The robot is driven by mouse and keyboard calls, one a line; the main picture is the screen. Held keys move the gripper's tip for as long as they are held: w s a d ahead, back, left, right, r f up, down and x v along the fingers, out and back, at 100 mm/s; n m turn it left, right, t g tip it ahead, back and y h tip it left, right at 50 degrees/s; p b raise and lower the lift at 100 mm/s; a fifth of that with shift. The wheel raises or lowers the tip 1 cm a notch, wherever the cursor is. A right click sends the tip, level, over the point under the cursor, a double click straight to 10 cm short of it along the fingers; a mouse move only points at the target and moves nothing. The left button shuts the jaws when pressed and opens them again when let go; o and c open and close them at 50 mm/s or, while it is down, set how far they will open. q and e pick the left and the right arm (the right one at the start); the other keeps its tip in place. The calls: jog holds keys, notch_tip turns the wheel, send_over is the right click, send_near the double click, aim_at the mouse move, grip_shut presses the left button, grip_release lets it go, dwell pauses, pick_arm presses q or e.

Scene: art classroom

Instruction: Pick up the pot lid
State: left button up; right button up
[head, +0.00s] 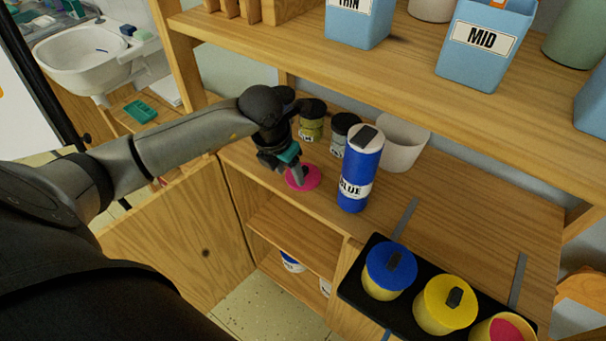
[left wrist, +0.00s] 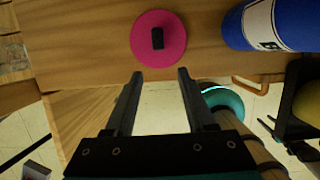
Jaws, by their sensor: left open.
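The pot lid (head: 311,183) is a flat pink disc with a small black knob, lying on the wooden shelf left of the blue glue bottle. In the left wrist view the lid (left wrist: 146,50) lies just beyond my fingertips, its knob facing the camera. My left gripper (head: 296,177) is over the lid in the head view and hides part of it. In the left wrist view its two fingers (left wrist: 160,75) are apart with nothing between them. My right gripper is not in view.
The blue glue bottle (head: 353,190) stands close right of the lid. Jars (head: 312,126) and a white pot (head: 402,146) stand behind. A black tray (head: 358,300) at front right holds pots, one blue-lidded (head: 381,265), one yellow-lidded (head: 436,313). An upper shelf (head: 400,85) overhangs.

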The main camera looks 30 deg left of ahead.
pick_arm(q)
jog(key=w, duration=0.3)
jog(key=shift+w+d, duration=0.2)
jog(key=shift+w, duration=0.2)
jog(key=shift+b+x, duration=0.3)
jog(key=shift+x, duration=0.8)
jog(key=shift+w+f, duration=0.2)
jog(key=shift+f, duration=0.2)
jog(key=shift+c, duration=0.3)
grip_shut()
